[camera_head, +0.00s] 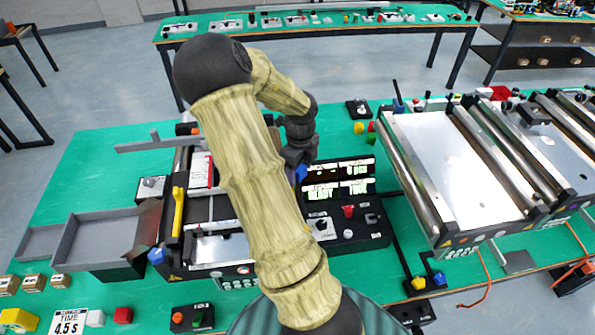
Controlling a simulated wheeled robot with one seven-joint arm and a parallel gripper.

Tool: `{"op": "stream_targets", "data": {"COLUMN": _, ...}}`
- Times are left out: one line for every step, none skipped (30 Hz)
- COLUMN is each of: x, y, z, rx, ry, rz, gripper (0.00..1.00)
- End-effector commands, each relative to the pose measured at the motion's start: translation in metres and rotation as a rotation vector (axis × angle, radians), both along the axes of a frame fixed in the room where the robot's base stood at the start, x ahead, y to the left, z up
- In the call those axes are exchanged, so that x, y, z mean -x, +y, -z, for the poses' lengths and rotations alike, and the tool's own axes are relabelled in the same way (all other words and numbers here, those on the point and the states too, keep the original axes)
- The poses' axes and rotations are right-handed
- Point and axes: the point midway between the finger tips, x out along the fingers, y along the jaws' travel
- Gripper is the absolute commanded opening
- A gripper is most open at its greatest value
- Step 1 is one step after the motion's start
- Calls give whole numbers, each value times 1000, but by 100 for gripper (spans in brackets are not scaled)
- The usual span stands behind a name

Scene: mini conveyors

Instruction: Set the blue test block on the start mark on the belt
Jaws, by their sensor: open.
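My gripper (298,158) is small in view, above the back edge of the dark control panel, with its fingers pointing down. It is open. A small blue piece (301,173) shows just below the fingers and may be the blue test block; I cannot tell whether it touches them. The left mini conveyor (222,248) stands behind my arm, which covers much of its belt. A pale bit of the belt shows left of my arm. I cannot make out the start mark. Another blue piece (157,256) sits at this conveyor's front left corner, perhaps a knob.
The control panel (345,228) with lit displays stands right of my arm. Grey trays (95,240) lie left of the conveyor, with a yellow handle (178,210) beside it. A larger white-belt conveyor (450,165) fills the right. Small boxes and switches line the front edge.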

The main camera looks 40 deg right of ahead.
Motion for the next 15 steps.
{"op": "stream_targets", "data": {"x": 0, "y": 0, "z": 0, "rx": 0, "ry": 0, "rz": 0, "gripper": 62}}
{"op": "stream_targets", "data": {"x": 0, "y": 0, "z": 0, "rx": 0, "ry": 0, "rz": 0, "gripper": 62}}
{"op": "stream_targets", "data": {"x": 0, "y": 0, "z": 0, "rx": 0, "ry": 0, "rz": 0, "gripper": 60}}
{"op": "stream_targets", "data": {"x": 0, "y": 0, "z": 0, "rx": 0, "ry": 0, "rz": 0, "gripper": 54}}
{"op": "stream_targets", "data": {"x": 0, "y": 0, "z": 0, "rx": 0, "ry": 0, "rz": 0, "gripper": 48}}
{"op": "stream_targets", "data": {"x": 0, "y": 0, "z": 0, "rx": 0, "ry": 0, "rz": 0, "gripper": 40}}
{"op": "stream_targets", "data": {"x": 0, "y": 0, "z": 0, "rx": 0, "ry": 0, "rz": 0, "gripper": 34}}
{"op": "stream_targets", "data": {"x": 0, "y": 0, "z": 0, "rx": 0, "ry": 0, "rz": 0, "gripper": 28}}
{"op": "stream_targets", "data": {"x": 0, "y": 0, "z": 0, "rx": 0, "ry": 0, "rz": 0, "gripper": 21}}
{"op": "stream_targets", "data": {"x": 0, "y": 0, "z": 0, "rx": 0, "ry": 0, "rz": 0, "gripper": 15}}
{"op": "stream_targets", "data": {"x": 0, "y": 0, "z": 0, "rx": 0, "ry": 0, "rz": 0, "gripper": 13}}
{"op": "stream_targets", "data": {"x": 0, "y": 0, "z": 0, "rx": 0, "ry": 0, "rz": 0, "gripper": 9}}
{"op": "stream_targets", "data": {"x": 0, "y": 0, "z": 0, "rx": 0, "ry": 0, "rz": 0, "gripper": 9}}
{"op": "stream_targets", "data": {"x": 0, "y": 0, "z": 0, "rx": 0, "ry": 0, "rz": 0, "gripper": 9}}
{"op": "stream_targets", "data": {"x": 0, "y": 0, "z": 0, "rx": 0, "ry": 0, "rz": 0, "gripper": 9}}
